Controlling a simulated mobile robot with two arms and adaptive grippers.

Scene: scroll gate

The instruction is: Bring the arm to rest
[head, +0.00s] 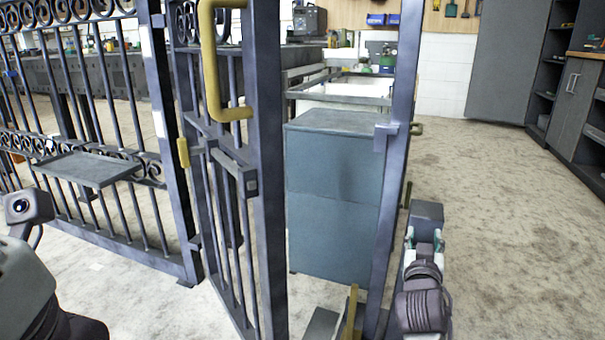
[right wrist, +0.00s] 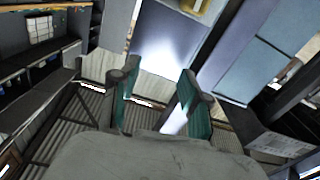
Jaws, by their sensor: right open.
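My right gripper (head: 424,240) is low right of centre in the head view, just right of the gate's right post (head: 391,170). In the right wrist view its two teal-padded fingers (right wrist: 160,92) stand apart with nothing held between them. The dark metal gate leaf (head: 265,190) with its yellow handle (head: 214,75) stands ajar, with a gap between its free edge and the right post. At the left edge part of my left arm (head: 25,285) shows. The left gripper's fingers are not seen.
A barred fence (head: 110,170) with a small grey shelf (head: 85,168) stands at left. A blue-grey cabinet (head: 335,195) shows through the gate gap. Workbenches line the back, and dark shelving (head: 560,100) stands at far right. The floor (head: 500,220) right of the gripper is clear.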

